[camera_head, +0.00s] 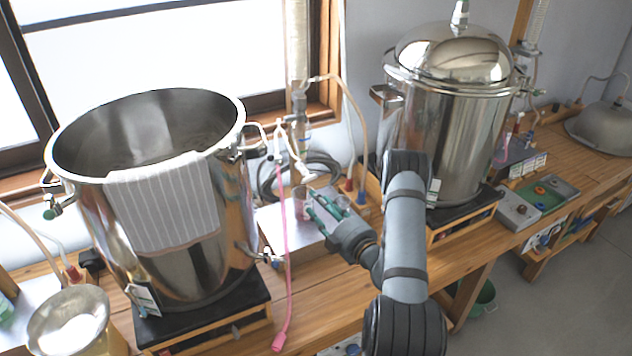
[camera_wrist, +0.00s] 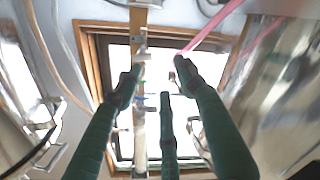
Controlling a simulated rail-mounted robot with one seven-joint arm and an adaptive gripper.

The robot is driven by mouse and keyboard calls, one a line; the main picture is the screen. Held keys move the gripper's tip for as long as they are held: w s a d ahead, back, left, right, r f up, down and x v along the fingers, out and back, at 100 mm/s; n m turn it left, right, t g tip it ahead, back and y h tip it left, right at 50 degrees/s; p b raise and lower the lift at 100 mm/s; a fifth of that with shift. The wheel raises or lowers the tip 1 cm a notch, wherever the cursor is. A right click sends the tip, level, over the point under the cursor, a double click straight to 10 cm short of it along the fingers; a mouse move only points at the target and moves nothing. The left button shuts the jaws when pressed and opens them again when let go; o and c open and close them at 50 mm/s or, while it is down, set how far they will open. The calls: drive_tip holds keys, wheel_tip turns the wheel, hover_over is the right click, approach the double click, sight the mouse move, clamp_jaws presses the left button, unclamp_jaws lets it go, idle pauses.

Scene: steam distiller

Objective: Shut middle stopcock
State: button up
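My gripper (camera_head: 322,208) has green fingers and is over the metal box between the two large steel pots. In the wrist view my gripper (camera_wrist: 155,80) shows three separated fingers pointing up the picture, with nothing held between them. Beyond them stands a vertical column (camera_wrist: 139,70) with several small fittings, one of them blue (camera_wrist: 152,108); a finger partly covers these. I cannot tell which fitting is the middle stopcock or how it is turned. In the head view the glass column (camera_head: 299,125) stands behind the gripper, before the window.
An open steel pot (camera_head: 215,240) with a striped towel (camera_head: 162,205) stands left. A lidded pot (camera_head: 455,125) stands right. A pink hose (camera_head: 287,260) hangs in front, left of my gripper. The metal box (camera_head: 283,236) lies beneath it.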

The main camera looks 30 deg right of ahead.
sight(311, 177)
drive_tip(key=w+n+p, duration=0.1)
drive_tip(key=w+n, duration=0.2)
drive_tip(key=n, duration=0.1)
drive_tip(key=w+d+n+p, duration=0.1)
drive_tip(key=w+n+p, duration=0.1)
drive_tip(key=w+n, duration=0.2)
drive_tip(key=w+d+n+h+p, duration=0.1)
drive_tip(key=w+n, duration=0.2)
drive_tip(key=shift+w+d+r+n, duration=0.15)
drive_tip(key=shift+w+r+n, duration=0.25)
drive_tip(key=shift+c, duration=0.5)
drive_tip(key=shift+d+h, duration=0.1)
drive_tip(key=shift+h, duration=0.2)
clamp_jaws()
